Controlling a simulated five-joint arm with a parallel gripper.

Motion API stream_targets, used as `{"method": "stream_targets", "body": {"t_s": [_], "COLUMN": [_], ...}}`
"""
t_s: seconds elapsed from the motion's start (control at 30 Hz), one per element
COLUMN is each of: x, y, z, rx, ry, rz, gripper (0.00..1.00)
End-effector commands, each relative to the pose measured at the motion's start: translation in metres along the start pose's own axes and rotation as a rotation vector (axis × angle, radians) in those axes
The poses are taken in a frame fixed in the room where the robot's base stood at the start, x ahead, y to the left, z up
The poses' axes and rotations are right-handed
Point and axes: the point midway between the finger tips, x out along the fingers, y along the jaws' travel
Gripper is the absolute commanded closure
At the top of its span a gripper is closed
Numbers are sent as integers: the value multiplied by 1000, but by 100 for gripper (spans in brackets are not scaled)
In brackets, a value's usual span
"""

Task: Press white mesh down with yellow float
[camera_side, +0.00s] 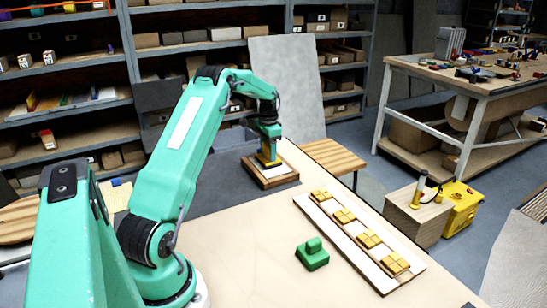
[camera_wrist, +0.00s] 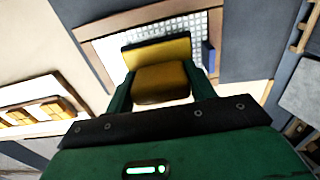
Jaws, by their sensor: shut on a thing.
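My gripper (camera_side: 268,137) is shut on the yellow float (camera_wrist: 160,83), with a green finger on each side of it in the wrist view. The float (camera_side: 268,160) also shows in the side view, just under the gripper. The white mesh (camera_wrist: 113,50) lies in a wood-edged panel (camera_side: 283,179) at the back of the table. The float is over the mesh and hides its middle. I cannot tell whether the float touches the mesh. In the side view the mesh is too small to make out.
A long white board (camera_side: 343,232) with several yellow tile groups lies at the right of the table. A green block with a handle (camera_side: 312,254) sits left of it. A slatted wooden surface (camera_side: 335,154) stands behind. The middle of the table is clear.

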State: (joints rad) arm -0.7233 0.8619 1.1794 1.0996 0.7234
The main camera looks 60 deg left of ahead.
Motion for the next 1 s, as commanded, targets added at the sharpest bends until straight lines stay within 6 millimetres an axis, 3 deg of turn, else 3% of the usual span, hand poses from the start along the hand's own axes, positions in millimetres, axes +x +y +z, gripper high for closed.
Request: {"method": "stream_targets", "body": {"t_s": [1.0], "x": [5], "y": [0], "z": [0], "rx": [0], "ry": [-1], "rz": [1], "gripper": [64]}}
